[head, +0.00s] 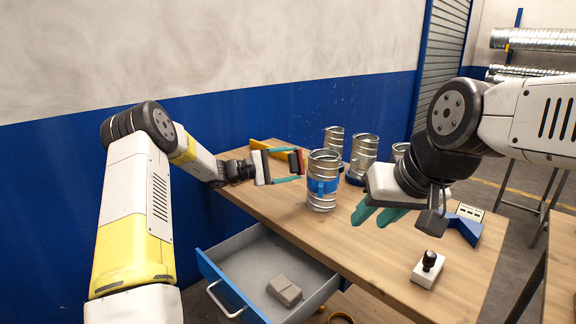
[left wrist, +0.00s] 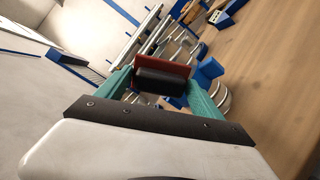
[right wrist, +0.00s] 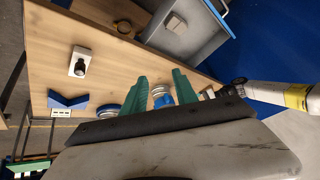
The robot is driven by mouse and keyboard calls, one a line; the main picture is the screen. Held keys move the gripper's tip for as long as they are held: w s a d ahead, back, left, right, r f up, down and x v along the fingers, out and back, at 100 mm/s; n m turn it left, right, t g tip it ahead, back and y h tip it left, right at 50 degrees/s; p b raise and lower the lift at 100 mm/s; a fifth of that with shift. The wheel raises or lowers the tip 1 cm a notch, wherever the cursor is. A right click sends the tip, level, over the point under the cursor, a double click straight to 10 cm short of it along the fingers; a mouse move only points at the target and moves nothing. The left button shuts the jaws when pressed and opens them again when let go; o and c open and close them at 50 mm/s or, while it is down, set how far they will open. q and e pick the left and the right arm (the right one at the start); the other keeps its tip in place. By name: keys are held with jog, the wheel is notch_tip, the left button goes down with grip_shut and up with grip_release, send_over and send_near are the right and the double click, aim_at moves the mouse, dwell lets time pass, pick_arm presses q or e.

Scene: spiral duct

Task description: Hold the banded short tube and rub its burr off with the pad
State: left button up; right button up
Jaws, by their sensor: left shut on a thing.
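The short tube with a blue band (head: 323,187) stands upright on the workbench; its burr is too small to make out. My left gripper (head: 287,165) is shut on the pad (head: 296,161), a dark block with a red face, just left of the tube's top and apart from it. In the left wrist view the pad (left wrist: 162,75) sits between the teal fingers. My right gripper (head: 377,214) is empty and open, right of the tube. In the right wrist view the banded tube (right wrist: 161,96) shows beyond and between the parted fingers.
Other metal tubes (head: 363,148) stand behind on the workbench (head: 360,250). A blue V-shaped block (head: 466,229) and a white block with a black knob (head: 428,270) are at right. An open drawer (head: 240,262) holds a grey block (head: 284,291). The front middle of the bench is clear.

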jog(key=shift+c, duration=0.2)
jog(key=shift+w, duration=0.1)
jog(key=shift+c, duration=0.5)
jog(key=w+r+m+g, duration=0.2)
jog(key=w+r+m, duration=0.3)
jog(key=w+r, duration=0.5)
jog(key=m+g+h, duration=0.2)
jog(key=m+g, duration=0.2)
jog(key=m, duration=1.1)
send_over(323, 175)
notch_tip(323, 175, down, 9)
jog(key=shift+w+a+f+m, duration=0.2)
jog(key=shift+f+m, duration=0.1)
jog(key=shift+f, duration=0.15)
notch_tip(323, 175, down, 12)
jog(key=shift+r, duration=0.2)
